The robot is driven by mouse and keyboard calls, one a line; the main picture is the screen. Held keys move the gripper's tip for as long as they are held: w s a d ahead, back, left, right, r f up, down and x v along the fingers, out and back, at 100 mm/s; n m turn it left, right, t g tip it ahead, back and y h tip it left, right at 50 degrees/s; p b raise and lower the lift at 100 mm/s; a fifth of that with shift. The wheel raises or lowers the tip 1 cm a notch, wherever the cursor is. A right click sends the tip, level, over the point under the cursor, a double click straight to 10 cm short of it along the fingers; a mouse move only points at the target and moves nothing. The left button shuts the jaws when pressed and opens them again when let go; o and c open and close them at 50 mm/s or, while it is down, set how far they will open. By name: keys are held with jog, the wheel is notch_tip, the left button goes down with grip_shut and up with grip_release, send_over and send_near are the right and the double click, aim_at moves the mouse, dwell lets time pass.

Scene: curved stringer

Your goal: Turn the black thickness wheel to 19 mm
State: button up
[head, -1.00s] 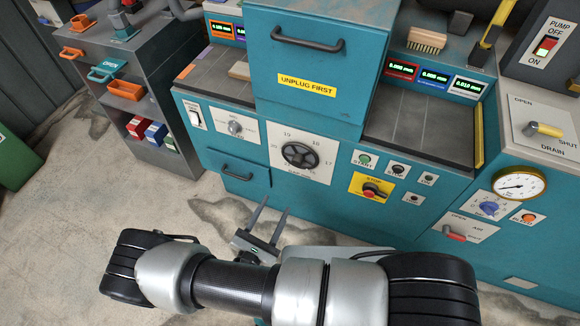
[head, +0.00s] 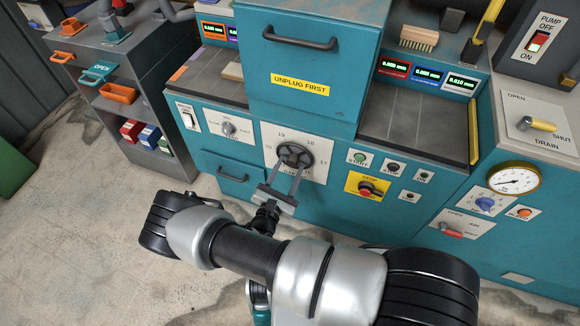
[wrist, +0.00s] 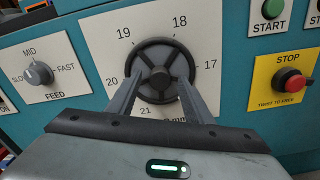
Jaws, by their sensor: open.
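The black thickness wheel (head: 294,155) sits on a pale dial plate (head: 268,139) on the front of the teal machine. In the wrist view the wheel (wrist: 160,72) is a round rim with spokes, ringed by the numbers 17 to 21; 19 is at its upper left. I cannot make out a pointer mark. My gripper (head: 286,170) is open, its two fingers reaching toward the wheel. In the wrist view the fingers (wrist: 158,88) overlap the lower left and lower right of the rim; I cannot tell whether they touch it.
Right of the wheel are a green START button (head: 359,157) and a red STOP button (head: 366,188) on a yellow plate. Left of it is the FEED knob (head: 229,129). A drawer with a handle (head: 232,175) lies below left. The floor in front is open.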

jog(key=shift+w+d, duration=0.25)
jog(key=shift+w, duration=0.3)
jog(key=c, duration=1.1)
jog(key=shift+o, duration=0.2)
jog(key=shift+n, duration=0.3)
